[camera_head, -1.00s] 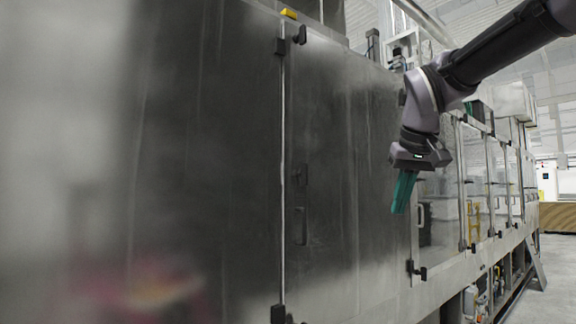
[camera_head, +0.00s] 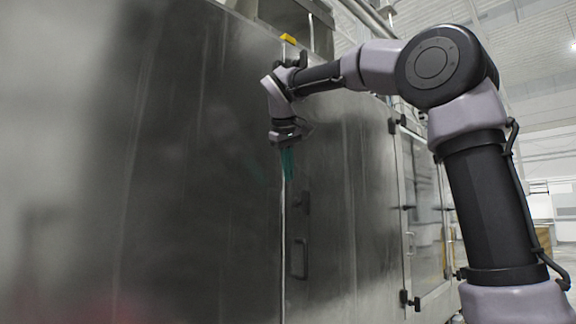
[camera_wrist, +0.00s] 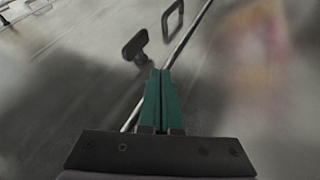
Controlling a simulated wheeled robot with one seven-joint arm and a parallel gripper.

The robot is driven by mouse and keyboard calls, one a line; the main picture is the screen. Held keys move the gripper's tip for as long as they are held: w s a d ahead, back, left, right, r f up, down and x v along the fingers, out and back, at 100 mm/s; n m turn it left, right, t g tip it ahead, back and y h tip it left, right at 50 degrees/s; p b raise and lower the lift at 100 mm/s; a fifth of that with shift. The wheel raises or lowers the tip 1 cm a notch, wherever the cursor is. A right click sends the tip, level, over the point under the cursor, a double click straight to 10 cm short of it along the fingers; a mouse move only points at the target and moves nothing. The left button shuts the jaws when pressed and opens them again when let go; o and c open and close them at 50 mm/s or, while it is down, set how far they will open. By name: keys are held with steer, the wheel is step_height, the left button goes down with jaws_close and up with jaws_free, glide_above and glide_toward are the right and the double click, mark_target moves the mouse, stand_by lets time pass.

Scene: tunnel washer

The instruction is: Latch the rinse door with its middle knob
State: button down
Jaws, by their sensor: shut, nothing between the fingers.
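The rinse door is a large dark grey metal panel (camera_head: 335,200); I cannot tell from the frames which side of the seam is named rinse. Its middle knob (camera_head: 304,203) is a small black latch beside the vertical seam, above a black loop handle (camera_head: 298,258). In the wrist view the black knob (camera_wrist: 136,46) lies just ahead and left of my fingertips, with the loop handle (camera_wrist: 173,20) farther off. My gripper (camera_head: 288,177) has green fingers, shut and empty, pointing down near the seam, above the knob. It also shows in the wrist view (camera_wrist: 160,75), apart from the knob.
A black upper latch (camera_head: 303,60) sits near the seam's top, close to my wrist, under a yellow block (camera_head: 288,38). A glazed door (camera_head: 425,215) with black fittings stands to the right. The panel left of the seam is bare.

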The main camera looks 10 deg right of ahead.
mark_target(302, 203)
steer(key=shift+w+d+f, duration=0.7)
steer(key=shift+w, duration=0.2)
steer(key=shift+w+d+f, duration=0.75)
steer(key=shift+w, duration=0.15)
steer(key=shift+w+d+f, duration=0.7)
steer(key=shift+w, duration=0.2)
